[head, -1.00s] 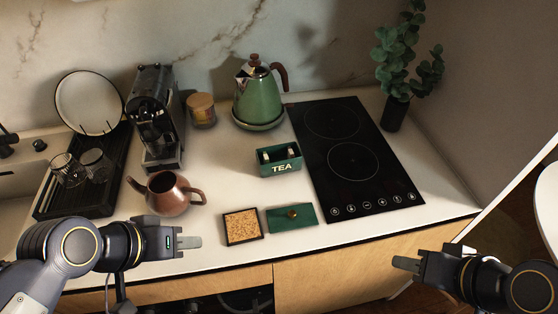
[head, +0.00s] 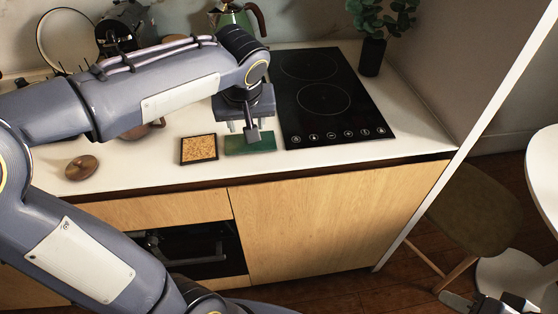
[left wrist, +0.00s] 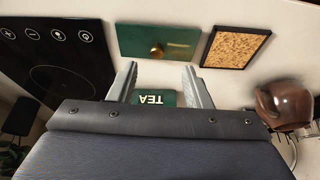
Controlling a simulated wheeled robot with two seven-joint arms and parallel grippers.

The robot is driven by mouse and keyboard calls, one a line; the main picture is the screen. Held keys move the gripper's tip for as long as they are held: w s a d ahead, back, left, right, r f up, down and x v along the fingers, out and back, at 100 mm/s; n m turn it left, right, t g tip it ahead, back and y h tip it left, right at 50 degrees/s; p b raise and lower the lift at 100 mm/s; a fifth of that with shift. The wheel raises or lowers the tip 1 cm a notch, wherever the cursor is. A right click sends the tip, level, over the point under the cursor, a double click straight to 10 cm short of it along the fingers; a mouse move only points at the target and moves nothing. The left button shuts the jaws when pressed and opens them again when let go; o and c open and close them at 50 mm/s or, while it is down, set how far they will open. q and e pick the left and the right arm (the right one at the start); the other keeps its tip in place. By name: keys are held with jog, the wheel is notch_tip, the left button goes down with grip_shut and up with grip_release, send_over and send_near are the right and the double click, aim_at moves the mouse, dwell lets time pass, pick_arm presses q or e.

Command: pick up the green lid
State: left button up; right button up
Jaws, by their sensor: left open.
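The green lid (head: 262,146) lies flat on the white counter, left of the hob. Its brass knob shows in the left wrist view, on the lid (left wrist: 187,42). My left gripper (head: 248,135) hangs over the lid's area in the head view and covers part of it. In the left wrist view its two fingers (left wrist: 160,82) are spread with nothing between them, and the lid lies just beyond their tips. The green TEA box (left wrist: 155,99) shows below and between the fingers. My right gripper (head: 457,302) is at the bottom right, away from the counter, partly cut off.
A cork square in a dark frame (head: 198,149) lies beside the lid. A copper pot (left wrist: 284,105) stands nearby, and a round copper lid (head: 82,167) lies near the front edge. The black hob (head: 330,105) is to the right. A kettle (head: 232,18) stands at the back.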

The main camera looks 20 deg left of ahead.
pick_arm(q)
jog(key=x, duration=0.7)
jog(key=shift+w+a+f, duration=0.1)
jog(key=shift+w, duration=0.4)
grip_shut()
